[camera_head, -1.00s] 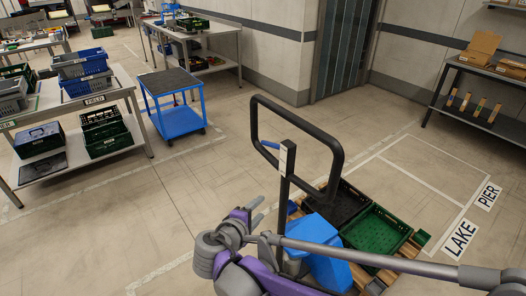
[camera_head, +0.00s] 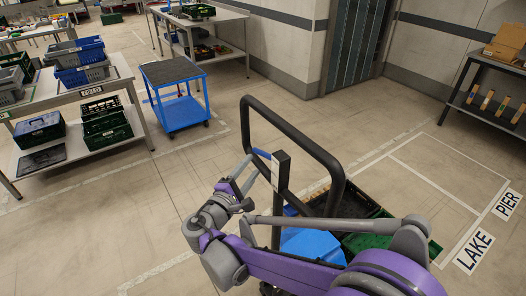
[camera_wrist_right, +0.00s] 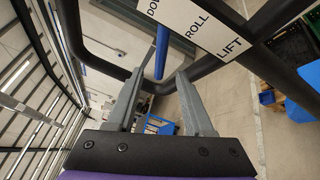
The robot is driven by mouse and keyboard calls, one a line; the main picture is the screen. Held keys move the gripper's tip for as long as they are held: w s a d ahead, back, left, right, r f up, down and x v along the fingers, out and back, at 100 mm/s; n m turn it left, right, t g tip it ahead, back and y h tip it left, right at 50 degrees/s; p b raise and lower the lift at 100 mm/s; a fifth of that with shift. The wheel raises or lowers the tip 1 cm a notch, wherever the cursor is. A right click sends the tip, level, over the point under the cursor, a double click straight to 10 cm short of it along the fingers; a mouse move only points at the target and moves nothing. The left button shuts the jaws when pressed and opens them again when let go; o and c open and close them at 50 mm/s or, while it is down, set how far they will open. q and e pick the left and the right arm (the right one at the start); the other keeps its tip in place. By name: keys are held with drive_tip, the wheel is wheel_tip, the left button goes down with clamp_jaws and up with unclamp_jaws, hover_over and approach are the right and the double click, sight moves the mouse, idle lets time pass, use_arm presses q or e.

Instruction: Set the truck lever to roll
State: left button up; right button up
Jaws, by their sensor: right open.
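The truck's black loop handle (camera_head: 338,165) stands upright on a dark post (camera_head: 279,190) in the head view. A blue lever (camera_head: 262,154) sticks out left from the post top. In the right wrist view the blue lever (camera_wrist_right: 161,50) meets the label plate (camera_wrist_right: 205,25) between the cut-off "DO" and "ROLL", closer to "DO"; "LIFT" is at the far end. My right gripper (camera_head: 246,172) is just below and left of the lever. Its fingers (camera_wrist_right: 160,73) are open, with the lever appearing between their tips; contact cannot be told. My left gripper is out of view.
The truck's load has a blue box (camera_head: 312,245), a green crate (camera_head: 365,242) and a black crate (camera_head: 350,203), partly hidden by my right arm. A blue cart (camera_head: 178,100) stands behind left. Floor markings read LAKE (camera_head: 474,251) and PIER (camera_head: 508,204).

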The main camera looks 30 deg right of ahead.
sight(262, 153)
drive_tip(key=x, duration=0.8)
drive_tip(key=shift+f+p, duration=0.1)
drive_tip(key=shift+p, duration=0.25)
drive_tip(key=shift+c, duration=0.4)
clamp_jaws()
idle(0.6)
